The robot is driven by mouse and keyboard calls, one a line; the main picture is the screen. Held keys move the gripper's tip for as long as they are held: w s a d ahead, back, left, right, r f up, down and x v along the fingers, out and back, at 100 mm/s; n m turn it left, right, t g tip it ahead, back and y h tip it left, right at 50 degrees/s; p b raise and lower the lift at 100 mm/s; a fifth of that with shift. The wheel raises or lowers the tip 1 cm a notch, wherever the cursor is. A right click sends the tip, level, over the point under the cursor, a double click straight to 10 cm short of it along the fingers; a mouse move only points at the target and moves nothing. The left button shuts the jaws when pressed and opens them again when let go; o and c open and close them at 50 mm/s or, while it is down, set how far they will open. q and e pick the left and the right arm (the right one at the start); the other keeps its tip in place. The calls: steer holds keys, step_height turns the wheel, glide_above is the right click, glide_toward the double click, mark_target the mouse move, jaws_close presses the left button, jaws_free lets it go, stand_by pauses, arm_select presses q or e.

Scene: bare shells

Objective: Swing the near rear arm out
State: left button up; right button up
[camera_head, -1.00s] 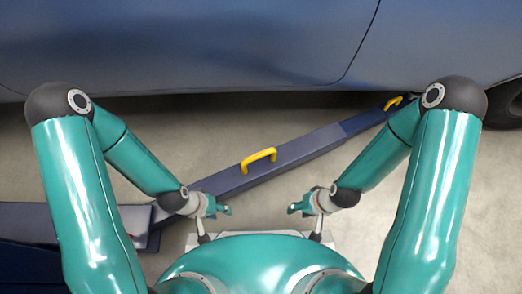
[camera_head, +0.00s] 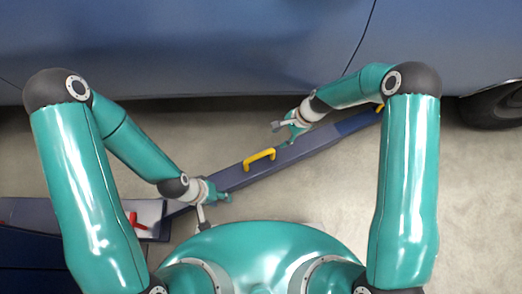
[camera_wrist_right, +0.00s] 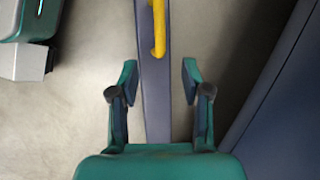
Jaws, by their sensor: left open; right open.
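A long blue-grey lift arm (camera_head: 234,178) runs diagonally over the floor, from lower left up to the car's sill at upper right. A yellow handle (camera_head: 259,159) stands on its middle. A second yellow handle (camera_head: 380,107) is partly hidden behind my right arm. My right gripper (camera_head: 283,135) is open and empty, beside the first handle on its upper right. In the right wrist view, my right gripper (camera_wrist_right: 160,82) has its fingers apart over the lift arm (camera_wrist_right: 156,112), with a yellow handle (camera_wrist_right: 159,30) ahead, outside the fingers. My left gripper (camera_head: 222,198) is open near the lift arm's lower part.
A blue car side (camera_head: 200,50) spans the top, with a wheel (camera_head: 490,108) at right. A grey plate with a red piece (camera_head: 133,222) lies at left, partly hidden by my left arm. Bare floor (camera_head: 330,190) lies below the lift arm at right.

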mark_target(261, 154)
steer(key=b+x, duration=0.4)
steer(key=x, duration=1.2)
steer(key=shift+f, duration=0.2)
jaws_close()
